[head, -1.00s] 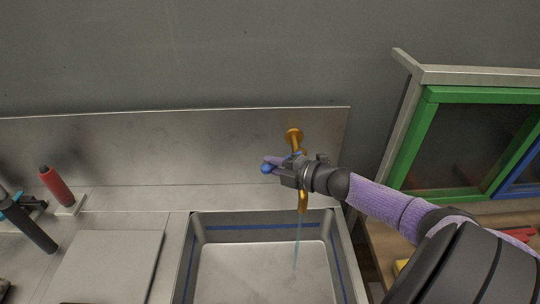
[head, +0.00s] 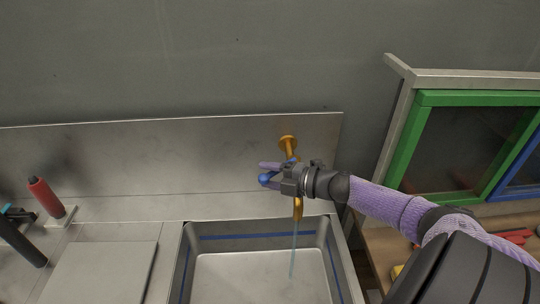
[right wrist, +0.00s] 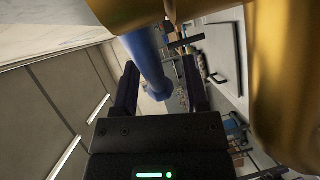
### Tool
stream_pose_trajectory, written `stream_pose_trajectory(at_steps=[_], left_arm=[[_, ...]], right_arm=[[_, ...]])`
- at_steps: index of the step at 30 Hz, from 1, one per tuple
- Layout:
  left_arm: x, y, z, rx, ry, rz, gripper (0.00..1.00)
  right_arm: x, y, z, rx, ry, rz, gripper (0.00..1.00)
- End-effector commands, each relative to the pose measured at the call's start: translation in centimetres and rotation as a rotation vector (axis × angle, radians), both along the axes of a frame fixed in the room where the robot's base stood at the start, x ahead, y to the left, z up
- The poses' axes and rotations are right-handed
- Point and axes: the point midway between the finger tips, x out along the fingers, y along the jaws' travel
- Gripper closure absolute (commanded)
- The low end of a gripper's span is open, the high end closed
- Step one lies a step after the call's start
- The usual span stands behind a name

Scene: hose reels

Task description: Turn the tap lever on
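The brass tap (head: 288,143) comes out of the back panel above the sink (head: 265,226). Its spout (head: 298,210) points down, and a thin stream of water (head: 293,250) runs from it into the basin. My right gripper (head: 268,173) is in front of the tap and hides its middle. In the right wrist view my right gripper (right wrist: 160,75) has its fingers apart. The blue lever (right wrist: 148,60) lies between them, nearer the left finger; I cannot tell if they touch.
A red-handled tool (head: 46,197) and a black-handled tool (head: 22,240) stand at the left. A flat grey board (head: 105,271) lies left of the sink. A green-framed window (head: 408,140) stands at the right, above a wooden top. The back panel left of the tap is clear.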

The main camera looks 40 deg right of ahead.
Motion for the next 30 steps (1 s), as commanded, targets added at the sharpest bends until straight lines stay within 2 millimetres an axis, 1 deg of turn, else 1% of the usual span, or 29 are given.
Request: stream_pose_trajectory(at_steps=[6, 9, 11, 14, 21, 25, 30], left_arm=[[0.0, -0.4, 0.0, -0.006, -0.001, 0.003, 0.13], [0.0, -0.7, 0.2, -0.011, -0.001, 0.003, 0.13], [0.0, -0.8, 0.5, -0.013, -0.001, 0.004, 0.13], [0.1, -0.8, 1.0, -0.013, -0.003, 0.005, 0.13], [0.3, -0.8, 2.5, -0.016, -0.007, 0.008, 0.13], [0.3, -0.8, 2.7, -0.015, -0.008, 0.008, 0.13], [0.3, -0.7, 2.6, -0.014, -0.008, 0.007, 0.13]], right_arm=[[0.0, 0.0, 0.1, 0.001, -0.003, 0.0, 0.43], [-0.4, -0.2, 0.2, 0.001, -0.001, 0.0, 0.43], [-1.1, -0.5, 0.4, 0.002, 0.001, -0.001, 0.43], [-2.9, -1.2, 0.7, 0.0, 0.004, -0.002, 0.43], [-7.5, -3.2, 1.5, 0.001, 0.003, -0.001, 0.43], [-8.8, -3.8, 1.7, 0.001, 0.0, -0.001, 0.43], [-9.0, -3.9, 1.7, 0.001, -0.002, 0.0, 0.43]])
